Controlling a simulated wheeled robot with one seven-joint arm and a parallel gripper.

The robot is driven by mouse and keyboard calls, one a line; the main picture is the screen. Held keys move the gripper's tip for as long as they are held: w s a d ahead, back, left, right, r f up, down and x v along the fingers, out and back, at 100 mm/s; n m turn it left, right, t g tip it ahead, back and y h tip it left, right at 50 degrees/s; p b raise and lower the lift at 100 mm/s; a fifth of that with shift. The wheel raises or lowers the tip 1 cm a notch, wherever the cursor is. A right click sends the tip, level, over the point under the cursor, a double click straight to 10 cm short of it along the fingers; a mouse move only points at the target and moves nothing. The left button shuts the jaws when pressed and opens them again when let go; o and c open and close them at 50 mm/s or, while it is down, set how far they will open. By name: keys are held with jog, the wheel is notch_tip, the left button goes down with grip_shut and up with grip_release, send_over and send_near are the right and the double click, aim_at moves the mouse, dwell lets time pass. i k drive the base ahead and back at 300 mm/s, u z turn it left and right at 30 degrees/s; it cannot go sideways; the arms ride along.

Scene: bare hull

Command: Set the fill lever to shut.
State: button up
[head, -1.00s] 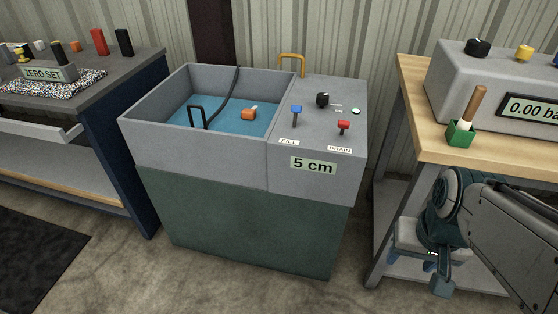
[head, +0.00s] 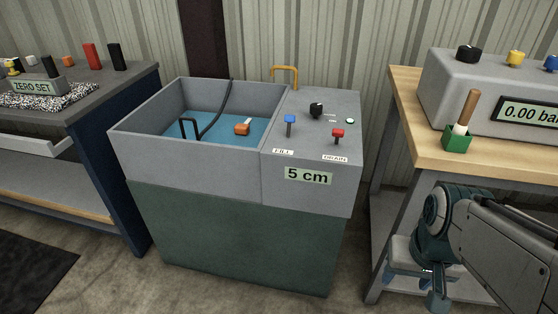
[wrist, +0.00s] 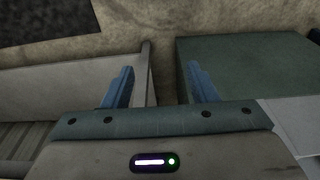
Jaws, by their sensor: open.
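The fill lever (head: 289,124) has a blue knob and stands upright above the FILL label (head: 283,152) on the grey panel of the tank unit (head: 262,172). The red-knobbed drain lever (head: 338,135) stands to its right above the DRAIN label. The display (head: 307,176) reads 5 cm. Blue water (head: 212,128) lies in the basin. My gripper (head: 415,284) is at the lower right in the head view, low and well away from the levers. In the wrist view its two blue fingers (wrist: 160,85) are spread apart with nothing between them.
A black knob (head: 317,109) and a green light (head: 350,121) sit behind the levers. A wooden-topped bench (head: 405,118) stands right, carrying a grey gauge box (head: 470,90) and a green brush holder (head: 457,139). A dark bench (head: 130,95) stands left. Floor shows between.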

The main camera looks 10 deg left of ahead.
aim_at(288, 119)
jog(key=k, duration=0.65)
jog(key=u, duration=0.7)
jog(key=i, duration=1.25)
jog(key=z, duration=0.2)
